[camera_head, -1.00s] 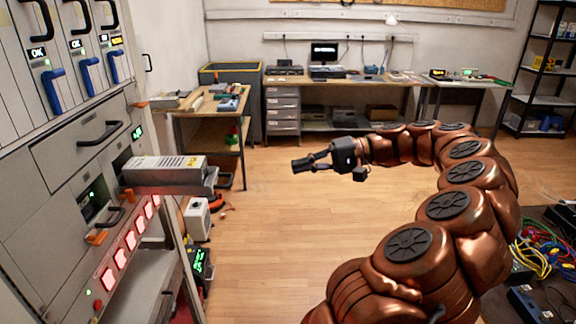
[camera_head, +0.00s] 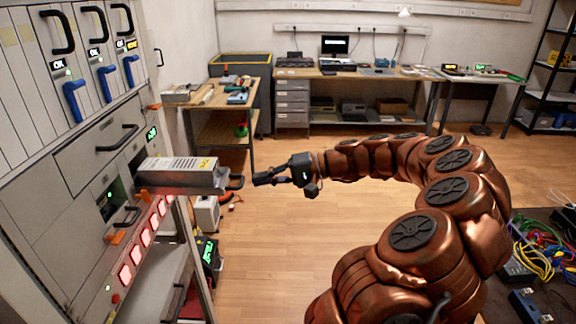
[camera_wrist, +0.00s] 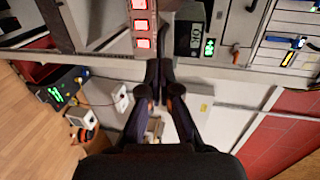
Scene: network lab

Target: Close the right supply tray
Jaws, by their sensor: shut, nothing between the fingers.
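The right supply tray (camera_head: 180,176) is a grey metal box with a yellow label. In the head view it sticks out to the right from the cabinet front. A dark handle (camera_head: 236,182) is at its outer end. My gripper (camera_head: 256,180) is shut and empty, just right of that handle, fingers pointing left towards it. I cannot tell whether they touch. In the wrist view the shut fingertips (camera_wrist: 159,72) point at the cabinet. A pale surface with a small yellow label lies behind and right of them, partly hidden, and seems to be the tray.
The cabinet (camera_head: 60,165) fills the left, with blue levers above and a row of red lamps (camera_head: 143,244) below the tray. A wooden side table (camera_head: 225,112) stands behind. A table with cables (camera_head: 535,248) is at right. The middle floor is clear.

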